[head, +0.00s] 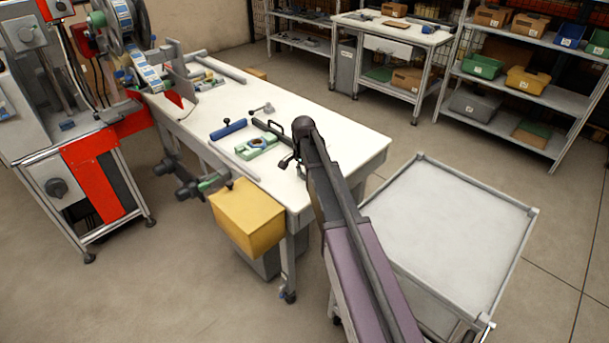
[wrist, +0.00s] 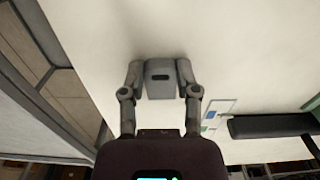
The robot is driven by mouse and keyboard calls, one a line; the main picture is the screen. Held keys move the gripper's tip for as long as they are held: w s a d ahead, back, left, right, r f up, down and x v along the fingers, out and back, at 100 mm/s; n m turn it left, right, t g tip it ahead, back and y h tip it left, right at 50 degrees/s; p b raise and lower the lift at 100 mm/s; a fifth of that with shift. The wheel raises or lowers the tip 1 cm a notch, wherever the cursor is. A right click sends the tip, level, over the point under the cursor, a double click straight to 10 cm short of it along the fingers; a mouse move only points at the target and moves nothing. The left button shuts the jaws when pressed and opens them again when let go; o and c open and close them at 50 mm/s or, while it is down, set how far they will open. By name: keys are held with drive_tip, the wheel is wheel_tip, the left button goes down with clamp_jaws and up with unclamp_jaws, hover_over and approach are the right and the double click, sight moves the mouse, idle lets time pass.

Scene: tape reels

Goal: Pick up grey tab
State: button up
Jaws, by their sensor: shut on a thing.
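In the wrist view, the grey tab (wrist: 159,88) is a small grey block with a dark slot in its face. My gripper (wrist: 160,75) has one finger on each side of it and is shut on it. The pale worktable surface (wrist: 240,45) lies behind the tab; I cannot tell whether the tab touches it. In the head view, my arm reaches to the near right part of the white worktable (head: 335,118). The tab cannot be made out there, and my gripper is mostly hidden by the arm.
A green fixture (head: 257,147), a blue roller (head: 228,129) and a dark bar with a handle (head: 271,131) lie left of my arm. A yellow box (head: 247,218) is at the table's front edge. A pale cart (head: 455,205) stands right. The table's far right is clear.

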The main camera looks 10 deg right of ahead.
sight(304, 175)
drive_tip(key=shift+r, duration=0.1)
wheel_tip(304, 175, up, 3)
drive_tip(key=p, duration=0.3)
drive_tip(key=shift+r, duration=0.2)
drive_tip(key=s+a+p, duration=0.1)
drive_tip(key=s+a, duration=0.2)
drive_tip(key=s, duration=0.4)
drive_tip(key=s+a+r+p, duration=0.1)
drive_tip(key=s+a, duration=0.1)
drive_tip(key=s, duration=0.6)
drive_tip(key=shift+a+r, duration=0.2)
drive_tip(key=shift+a, duration=0.2)
drive_tip(key=shift+s, duration=0.1)
